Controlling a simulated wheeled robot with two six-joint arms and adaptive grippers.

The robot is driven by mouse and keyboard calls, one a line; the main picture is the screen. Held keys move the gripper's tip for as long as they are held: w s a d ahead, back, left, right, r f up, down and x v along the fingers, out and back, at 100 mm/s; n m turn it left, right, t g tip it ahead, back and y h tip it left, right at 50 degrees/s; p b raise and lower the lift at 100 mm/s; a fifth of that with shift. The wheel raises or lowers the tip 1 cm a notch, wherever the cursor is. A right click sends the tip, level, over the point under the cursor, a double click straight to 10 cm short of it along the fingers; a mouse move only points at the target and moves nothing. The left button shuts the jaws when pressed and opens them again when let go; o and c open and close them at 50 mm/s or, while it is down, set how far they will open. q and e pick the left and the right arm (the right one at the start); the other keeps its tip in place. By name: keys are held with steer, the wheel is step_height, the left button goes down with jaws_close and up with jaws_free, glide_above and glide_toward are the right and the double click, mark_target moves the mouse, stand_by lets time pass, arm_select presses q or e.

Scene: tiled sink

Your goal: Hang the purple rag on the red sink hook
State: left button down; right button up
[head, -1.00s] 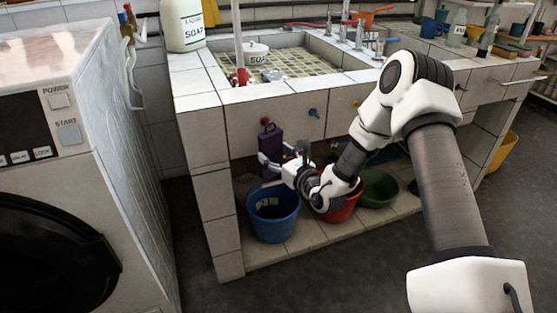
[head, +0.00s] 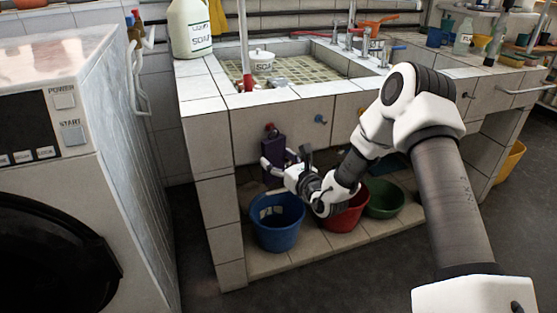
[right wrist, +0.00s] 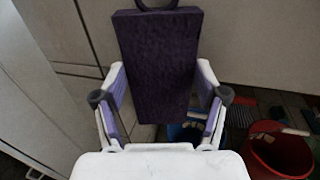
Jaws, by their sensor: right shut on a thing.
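The purple rag (head: 274,150) hangs upright in front of the sink's tiled front wall, just below the red hook (head: 268,127). My right gripper (head: 277,168) is shut on the rag, with a finger on each side. In the right wrist view, the rag (right wrist: 158,65) stands between the fingers of the gripper (right wrist: 160,100), and a dark ring (right wrist: 157,4) at its top is cut by the picture edge. I cannot tell whether the ring is around the hook or only beside it. My left gripper is out of view.
A blue hook (head: 320,119) sits right of the red one. A blue bucket (head: 277,226), a red bucket (head: 343,221) and a green basin (head: 384,197) stand on the shelf below. A washing machine (head: 60,200) stands at left.

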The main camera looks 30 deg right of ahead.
steer(key=o, duration=1.2)
steer(key=shift+f, duration=0.15)
steer(key=shift+s, duration=0.1)
steer(key=s, duration=1.1)
steer(key=shift+s+d, duration=0.15)
steer(key=shift+s, duration=0.25)
